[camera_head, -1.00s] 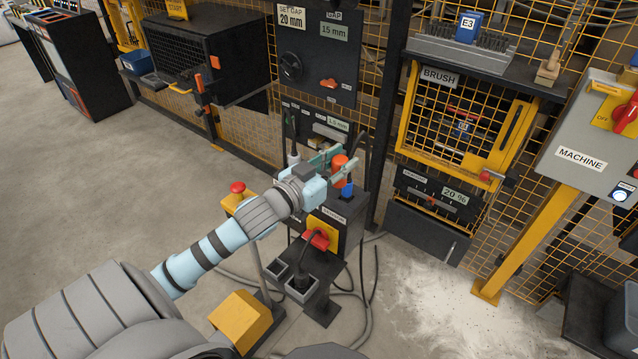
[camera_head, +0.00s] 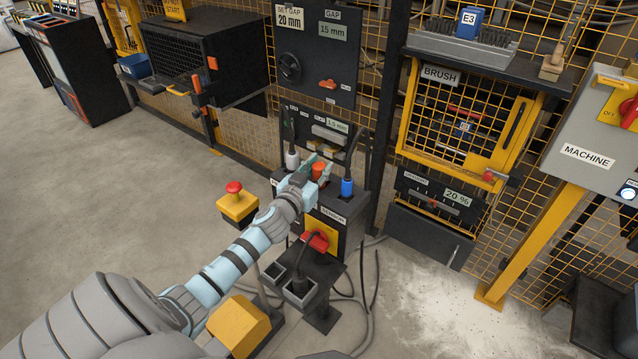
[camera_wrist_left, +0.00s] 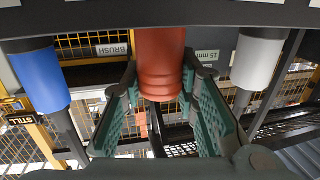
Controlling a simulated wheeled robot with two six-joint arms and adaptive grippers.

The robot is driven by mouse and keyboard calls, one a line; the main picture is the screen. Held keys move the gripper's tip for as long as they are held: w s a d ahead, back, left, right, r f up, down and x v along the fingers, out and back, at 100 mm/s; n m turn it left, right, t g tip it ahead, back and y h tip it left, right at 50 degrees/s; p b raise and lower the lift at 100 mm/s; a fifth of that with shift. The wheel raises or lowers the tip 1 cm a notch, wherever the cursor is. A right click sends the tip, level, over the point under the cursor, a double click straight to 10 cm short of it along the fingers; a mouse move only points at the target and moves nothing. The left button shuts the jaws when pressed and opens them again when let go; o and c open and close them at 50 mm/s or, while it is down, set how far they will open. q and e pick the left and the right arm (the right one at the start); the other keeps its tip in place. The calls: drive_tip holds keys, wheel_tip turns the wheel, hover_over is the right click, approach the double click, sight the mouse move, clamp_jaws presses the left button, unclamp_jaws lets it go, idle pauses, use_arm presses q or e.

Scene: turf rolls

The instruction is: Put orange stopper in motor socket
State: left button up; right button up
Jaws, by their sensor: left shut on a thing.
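The orange stopper (camera_head: 319,169) is between the fingers of my left gripper (camera_head: 318,172), above the top of the dark box (camera_head: 350,208). The stopper stands between a white plug (camera_head: 292,159) and a blue plug (camera_head: 347,187). In the left wrist view the gripper (camera_wrist_left: 162,82) is shut around the stopper (camera_wrist_left: 160,55), with the blue plug (camera_wrist_left: 40,76) at left and the white plug (camera_wrist_left: 258,60) at right. The stopper's end meets the dark edge in that view; I cannot tell whether it is seated. The motor socket is hidden. My right gripper is not in view.
A red emergency button on a yellow box (camera_head: 237,205) stands left of my forearm. A red switch on a yellow plate (camera_head: 318,238) is on the box front. Dark cups (camera_head: 299,291) are below it. Open floor lies left.

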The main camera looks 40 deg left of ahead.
use_arm(q)
wheel_tip(320, 180, down, 3)
drive_tip(key=shift+r+b, duration=0.2)
drive_tip(key=shift+b, duration=0.2)
drive_tip(key=shift+r, duration=0.15)
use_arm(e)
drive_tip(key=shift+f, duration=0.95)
use_arm(q)
drive_tip(key=o, duration=1.1)
drive_tip(key=shift+c, duration=0.2)
drive_tip(key=shift+s, duration=0.1)
drive_tip(key=b+v, duration=0.1)
drive_tip(key=v, duration=1.1)
drive_tip(key=shift+b, duration=0.4)
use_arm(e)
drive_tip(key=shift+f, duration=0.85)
